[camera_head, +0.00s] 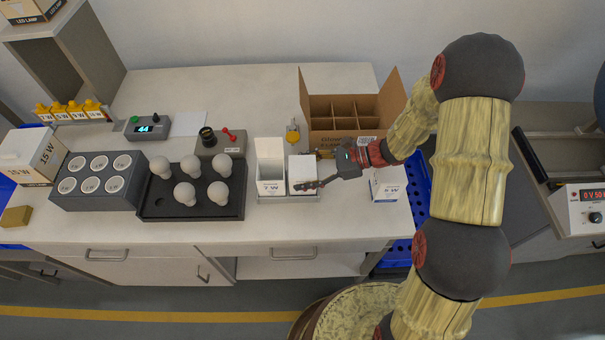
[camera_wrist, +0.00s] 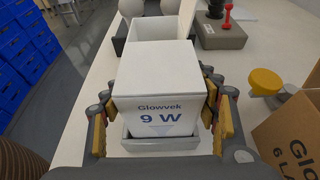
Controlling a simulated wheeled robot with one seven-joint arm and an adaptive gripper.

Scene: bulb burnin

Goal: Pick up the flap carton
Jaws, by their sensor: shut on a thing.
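A white carton marked "Glowvek 9 W" (camera_wrist: 155,118) with a closed top fills the middle of the wrist view. It also shows in the head view (camera_head: 301,170). My gripper (camera_head: 314,171) reaches it from the right and is shut on it, with yellow finger pads on its two sides (camera_wrist: 164,108). The carton is upright over a grey tray (camera_wrist: 165,146); I cannot tell whether its bottom touches the tray. A white carton marked "7 W" (camera_head: 270,180) stands directly left of it with its top flap raised.
An open brown divided box (camera_head: 345,128) stands behind my gripper. Another white carton (camera_head: 386,186) stands to the right. A dark tray of several bulbs (camera_head: 195,205) and a socket block (camera_head: 96,192) lie to the left. The front table strip is clear.

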